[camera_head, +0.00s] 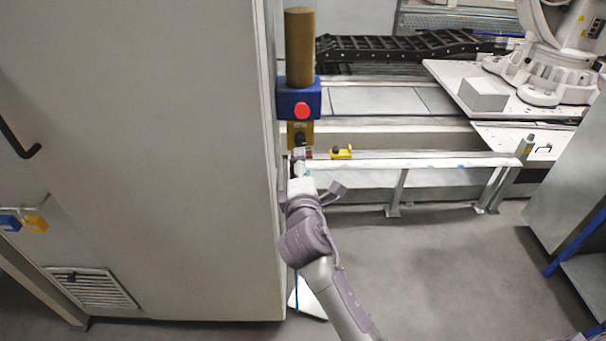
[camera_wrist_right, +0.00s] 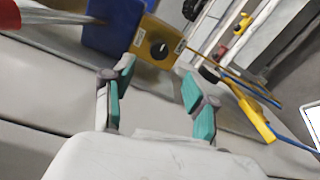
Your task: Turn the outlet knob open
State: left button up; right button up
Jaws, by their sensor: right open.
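The outlet knob (camera_head: 300,139) is a small black dial on a yellow plate (camera_head: 291,129), under a blue box with a red button (camera_head: 302,110). In the right wrist view the black knob (camera_wrist_right: 159,50) shows clearly on its yellow face, beyond the fingertips and between their lines. My right gripper (camera_head: 299,164) is just below the knob in the head view, partly hidden by its own wrist. In the wrist view its teal-padded fingers (camera_wrist_right: 158,80) are apart, with nothing between them, and do not touch the knob. My left gripper is not in view.
A tall grey cabinet (camera_head: 150,150) stands close on the left of my right arm. A light rail (camera_head: 420,161) runs to the right, with a small yellow part (camera_head: 341,152) by it. A white robot arm (camera_head: 545,60) stands at the back right. Open floor (camera_head: 440,260) lies right of my arm.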

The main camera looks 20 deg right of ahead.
jog(key=shift+v, duration=1.6)
jog(key=s+f+m+g+y, duration=0.1)
jog(key=s+f+m+g, duration=0.2)
jog(key=f, duration=0.9)
jog(key=s+f+m+g+y, duration=0.1)
jog(key=s+f+m+g, duration=0.15)
jog(key=s+f, duration=0.7)
jog(key=s+f+m+g+y, duration=0.1)
jog(key=f+g+y, duration=0.15)
jog(key=f, duration=1.35)
jog(key=s+d+f+m+g, duration=0.2)
jog(key=s+f+m+g, duration=0.1)
jog(key=s+f, duration=0.55)
jog(key=s+d+f+m+g, duration=0.2)
jog(key=s+f+m+g, duration=0.3)
jog(key=s, duration=0.6)
pick_arm(q)
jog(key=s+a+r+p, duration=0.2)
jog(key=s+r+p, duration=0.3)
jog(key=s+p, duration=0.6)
jog(key=p, duration=0.2)
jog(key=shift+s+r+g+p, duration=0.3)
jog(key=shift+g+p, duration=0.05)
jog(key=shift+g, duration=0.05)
pick_arm(e)
jog(key=s+d+r, duration=0.2)
jog(key=s, duration=1.4)
jog(key=shift+d+r, duration=0.2)
jog(key=shift+d, duration=0.2)
